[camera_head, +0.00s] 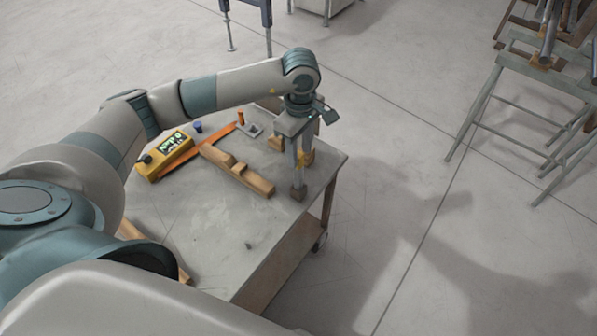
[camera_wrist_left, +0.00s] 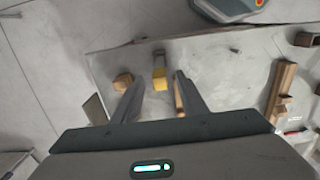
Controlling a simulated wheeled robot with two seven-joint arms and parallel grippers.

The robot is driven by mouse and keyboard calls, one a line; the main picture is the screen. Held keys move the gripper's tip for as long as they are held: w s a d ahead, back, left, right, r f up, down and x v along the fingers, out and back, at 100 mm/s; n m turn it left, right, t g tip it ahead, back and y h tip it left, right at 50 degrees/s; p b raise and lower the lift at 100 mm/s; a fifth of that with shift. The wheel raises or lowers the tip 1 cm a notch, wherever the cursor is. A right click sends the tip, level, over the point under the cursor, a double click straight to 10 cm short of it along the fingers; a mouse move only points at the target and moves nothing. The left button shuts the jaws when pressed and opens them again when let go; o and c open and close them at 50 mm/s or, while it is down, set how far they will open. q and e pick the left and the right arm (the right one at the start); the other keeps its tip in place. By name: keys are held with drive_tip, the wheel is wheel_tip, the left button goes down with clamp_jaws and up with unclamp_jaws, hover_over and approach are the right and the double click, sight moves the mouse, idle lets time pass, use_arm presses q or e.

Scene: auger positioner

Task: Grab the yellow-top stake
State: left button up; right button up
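The yellow-top stake shows in the left wrist view (camera_wrist_left: 160,80) as a short piece with a yellow end, lying in line with the gap between my left gripper's fingers (camera_wrist_left: 160,88). In the head view its yellow part (camera_head: 300,159) shows beside the fingers of my left gripper (camera_head: 302,174), near the right edge of the table. The left gripper points down and is open, its two fingers apart on either side of the stake in the wrist view. I cannot tell whether either finger touches it. The lower part of the stake is hard to make out. My right gripper is not in view.
The grey table (camera_head: 218,248) holds a long wooden piece (camera_head: 238,172), an orange strip (camera_head: 196,151), a yellow device with a green screen (camera_head: 165,157) and a small blue-topped piece (camera_head: 198,127). A metal stand (camera_head: 535,75) is at the far right. The floor between is clear.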

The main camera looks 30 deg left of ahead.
sight(299, 165)
use_arm(q)
drive_tip(key=shift+f, duration=0.75)
drive_tip(key=shift+a+f+p, duration=0.15)
drive_tip(key=shift+f+p, duration=0.75)
drive_tip(key=shift+p, duration=0.2)
wheel_tip(299, 165, down, 3)
drive_tip(key=shift+f+p, duration=0.2)
drive_tip(key=shift+p, duration=0.5)
drive_tip(key=shift+w, duration=0.1)
drive_tip(key=shift+a, duration=0.1)
drive_tip(key=shift+c, duration=0.6)
clamp_jaws()
